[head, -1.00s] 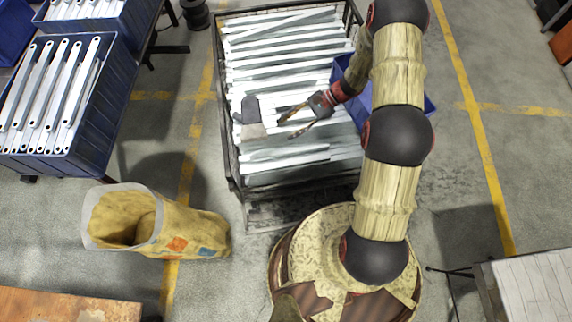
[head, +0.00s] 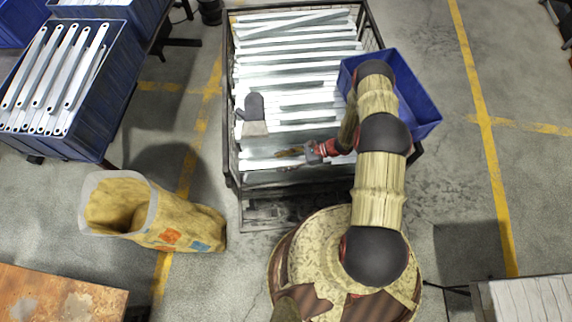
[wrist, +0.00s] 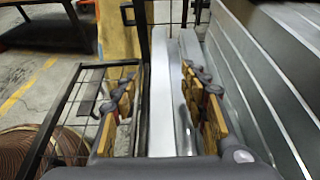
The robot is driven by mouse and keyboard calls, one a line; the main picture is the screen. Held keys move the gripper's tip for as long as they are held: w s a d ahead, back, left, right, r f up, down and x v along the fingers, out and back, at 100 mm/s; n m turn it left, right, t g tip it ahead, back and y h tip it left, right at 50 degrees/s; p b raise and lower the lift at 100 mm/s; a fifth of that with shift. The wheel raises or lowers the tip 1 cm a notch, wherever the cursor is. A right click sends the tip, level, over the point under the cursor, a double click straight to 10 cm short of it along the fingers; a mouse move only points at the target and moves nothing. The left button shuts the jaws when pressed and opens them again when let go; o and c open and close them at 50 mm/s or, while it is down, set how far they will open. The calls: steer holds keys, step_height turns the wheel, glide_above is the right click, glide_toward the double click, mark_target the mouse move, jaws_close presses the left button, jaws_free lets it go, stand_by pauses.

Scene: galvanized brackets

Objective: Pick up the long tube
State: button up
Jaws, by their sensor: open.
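Long pale metal tubes lie side by side in a wire-sided crate (head: 229,150). The nearest long tube (head: 256,164) lies along the crate's front edge. In the wrist view, a long pale tube (wrist: 160,95) runs lengthwise between the two fingers of my gripper (wrist: 160,82), with a gap on the left side. My gripper (head: 290,154) is open and low over the front of the crate. A narrower grey piece lies close to the right finger. I cannot tell whether the fingers touch anything.
A grey glove-like item (head: 254,112) lies on the tubes. A blue bin (head: 420,107) stands at the crate's right side. Another blue bin (head: 92,112) with several brackets stands left. A yellow sack (head: 190,222) sits on the floor. The wire wall (wrist: 75,115) is close to the left finger.

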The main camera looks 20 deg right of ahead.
mark_target(273, 164)
steer(key=shift+b+x, duration=0.75)
steer(key=shift+x, duration=1.6)
steer(key=shift+f, duration=0.1)
